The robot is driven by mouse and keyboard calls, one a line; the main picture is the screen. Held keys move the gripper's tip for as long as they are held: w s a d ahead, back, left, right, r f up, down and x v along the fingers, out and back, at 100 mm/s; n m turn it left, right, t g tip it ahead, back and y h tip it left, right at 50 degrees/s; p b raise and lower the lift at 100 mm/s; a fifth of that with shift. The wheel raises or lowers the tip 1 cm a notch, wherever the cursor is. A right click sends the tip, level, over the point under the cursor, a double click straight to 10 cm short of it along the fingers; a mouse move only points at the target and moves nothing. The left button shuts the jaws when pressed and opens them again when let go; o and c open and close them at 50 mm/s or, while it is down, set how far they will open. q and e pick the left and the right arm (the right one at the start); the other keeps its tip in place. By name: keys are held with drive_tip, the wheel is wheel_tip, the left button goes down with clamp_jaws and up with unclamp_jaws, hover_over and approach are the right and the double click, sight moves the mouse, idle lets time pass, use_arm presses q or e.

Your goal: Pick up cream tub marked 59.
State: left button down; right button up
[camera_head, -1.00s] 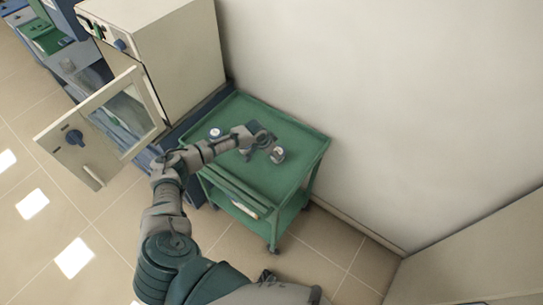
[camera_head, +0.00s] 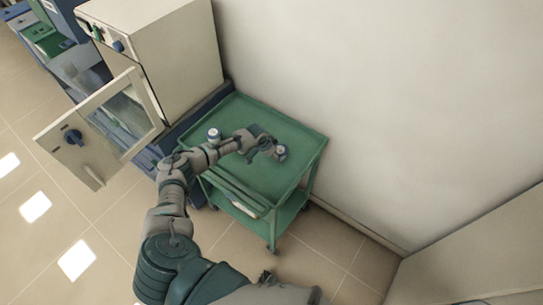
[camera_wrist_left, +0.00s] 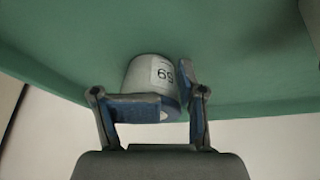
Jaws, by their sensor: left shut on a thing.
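The cream tub marked 59 (camera_wrist_left: 150,73) is between the fingers of my left gripper (camera_wrist_left: 172,96) in the left wrist view. Its number label faces the camera and its blue end lies by the fingers. The fingers are shut on the tub and partly cover it. In the head view the left gripper (camera_head: 268,145) reaches over the green cart, with the tub (camera_head: 281,151) at its tip. I cannot tell whether the tub is clear of the cart top. My right gripper is not in view.
A second white and blue tub (camera_head: 214,134) stands on the green cart (camera_head: 300,139) near my left forearm. A cream furnace (camera_head: 165,60) with its door (camera_head: 88,165) open stands to the left. A wall is behind the cart. The cart's right part is clear.

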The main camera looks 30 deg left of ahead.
use_arm(q)
drive_tip(key=shift+s+d+f, duration=0.25)
drive_tip(key=shift+d, duration=0.4)
drive_tip(key=shift+a, duration=0.3)
drive_tip(key=shift+w+a+f, duration=0.1)
drive_tip(key=shift+a+f, duration=0.05)
drive_tip(key=shift+a, duration=0.05)
drive_tip(key=r, duration=0.2)
drive_tip(key=shift+w+a+r, duration=0.2)
drive_tip(key=shift+w+r, duration=0.2)
drive_tip(key=r, duration=0.4)
drive_tip(key=d+r, duration=0.1)
drive_tip(key=r, duration=0.1)
drive_tip(key=shift+s+r, duration=0.15)
drive_tip(key=shift+r, duration=0.7)
drive_tip(key=shift+a, duration=0.1)
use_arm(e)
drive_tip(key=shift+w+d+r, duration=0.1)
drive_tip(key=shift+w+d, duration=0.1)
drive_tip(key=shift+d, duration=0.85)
